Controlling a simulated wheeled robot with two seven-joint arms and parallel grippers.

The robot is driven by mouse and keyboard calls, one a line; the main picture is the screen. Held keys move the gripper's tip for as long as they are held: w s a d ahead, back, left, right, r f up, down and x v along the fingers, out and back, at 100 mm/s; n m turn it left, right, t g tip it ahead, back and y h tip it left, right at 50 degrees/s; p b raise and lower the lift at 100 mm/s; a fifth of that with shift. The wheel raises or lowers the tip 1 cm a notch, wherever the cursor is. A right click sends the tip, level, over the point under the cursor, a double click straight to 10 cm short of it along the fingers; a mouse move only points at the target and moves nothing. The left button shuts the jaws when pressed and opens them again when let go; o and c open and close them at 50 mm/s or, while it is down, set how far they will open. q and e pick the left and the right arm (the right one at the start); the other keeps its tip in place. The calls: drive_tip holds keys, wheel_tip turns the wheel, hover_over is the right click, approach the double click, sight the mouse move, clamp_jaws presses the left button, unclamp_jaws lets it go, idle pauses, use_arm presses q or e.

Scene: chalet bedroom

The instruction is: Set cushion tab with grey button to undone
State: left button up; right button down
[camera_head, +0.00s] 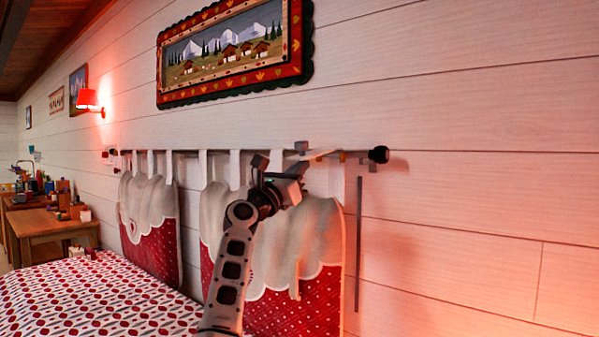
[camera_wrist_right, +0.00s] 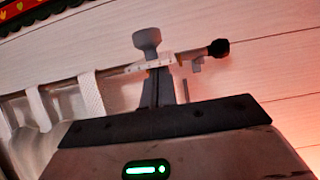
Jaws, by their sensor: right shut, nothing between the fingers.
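My right gripper (camera_head: 297,165) is raised at the right part of the rail, in front of the top of the nearer red-and-white cushion (camera_head: 318,240). In the right wrist view its fingers (camera_wrist_right: 157,80) are shut and empty. A grey rounded knob (camera_wrist_right: 147,39) shows right at their tips; I cannot tell for sure whether it is the tab's button or whether it is touched. A pale strip with small dots (camera_wrist_right: 134,69) runs beside the fingers towards the rail end. White cloth tabs (camera_wrist_right: 92,94) loop over the rail to the left. The state of the grey-button tab is unclear. My left gripper is not in view.
The rail ends in a dark knob (camera_head: 378,154). A second cushion (camera_head: 150,240) hangs farther left. The patterned bed (camera_head: 90,300) lies below left. A framed picture (camera_head: 235,50) hangs above. The plank wall to the right is mostly clear.

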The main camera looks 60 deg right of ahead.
drive_tip(key=shift+r, duration=0.1)
